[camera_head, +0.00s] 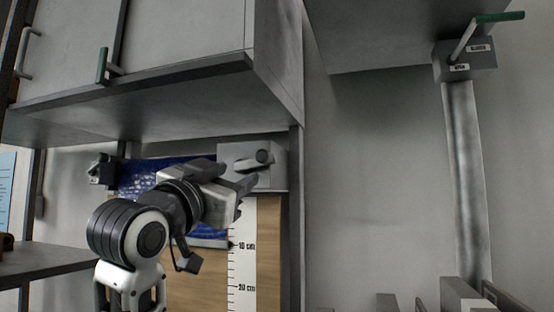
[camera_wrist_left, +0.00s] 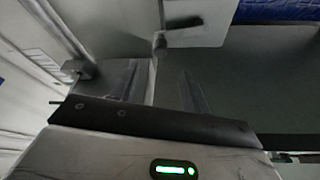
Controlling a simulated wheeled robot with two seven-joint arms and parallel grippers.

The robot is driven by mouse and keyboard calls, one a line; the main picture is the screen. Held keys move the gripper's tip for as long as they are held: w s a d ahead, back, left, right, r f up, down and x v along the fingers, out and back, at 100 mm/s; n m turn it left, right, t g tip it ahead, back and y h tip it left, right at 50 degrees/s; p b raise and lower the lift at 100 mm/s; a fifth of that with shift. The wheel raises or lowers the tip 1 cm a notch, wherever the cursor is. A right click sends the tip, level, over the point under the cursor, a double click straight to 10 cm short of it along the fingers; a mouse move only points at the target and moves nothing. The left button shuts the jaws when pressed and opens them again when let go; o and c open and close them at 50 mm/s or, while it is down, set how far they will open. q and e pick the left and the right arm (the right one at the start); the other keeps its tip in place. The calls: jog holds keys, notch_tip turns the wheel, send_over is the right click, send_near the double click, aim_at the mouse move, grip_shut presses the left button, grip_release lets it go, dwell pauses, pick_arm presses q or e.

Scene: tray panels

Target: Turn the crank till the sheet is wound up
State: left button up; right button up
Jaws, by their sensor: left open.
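The blue sheet (camera_head: 140,172) hangs from a roller under the cabinet, partly hidden behind my left arm. Its pale lower edge is near the 10 cm mark of the scale (camera_head: 243,262). The grey crank housing (camera_head: 278,172) is at the sheet's right end, with the crank (camera_head: 262,157) on its front. My left gripper (camera_head: 247,186) is open, just below and in front of the crank. In the left wrist view, the crank (camera_wrist_left: 160,43) is beyond the open fingers (camera_wrist_left: 160,88), with nothing seen between them; the blue sheet (camera_wrist_left: 275,10) is at the upper right. My right gripper is out of view.
The cabinet (camera_head: 190,95) overhangs the crank closely. A green-handled lever (camera_head: 500,17) sits on a grey box at upper right, above a vertical duct (camera_head: 465,170). A shelf (camera_head: 45,262) is at left. The wall between crank and duct is clear.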

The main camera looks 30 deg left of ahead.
aim_at(268, 155)
pick_arm(q)
jog(key=p+x, duration=0.5)
jog(key=x, duration=0.9)
jog(key=shift+d+r, duration=0.1)
jog(key=shift+r, duration=0.15)
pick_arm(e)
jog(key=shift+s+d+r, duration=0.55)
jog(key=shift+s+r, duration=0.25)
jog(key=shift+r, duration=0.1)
pick_arm(q)
grip_shut()
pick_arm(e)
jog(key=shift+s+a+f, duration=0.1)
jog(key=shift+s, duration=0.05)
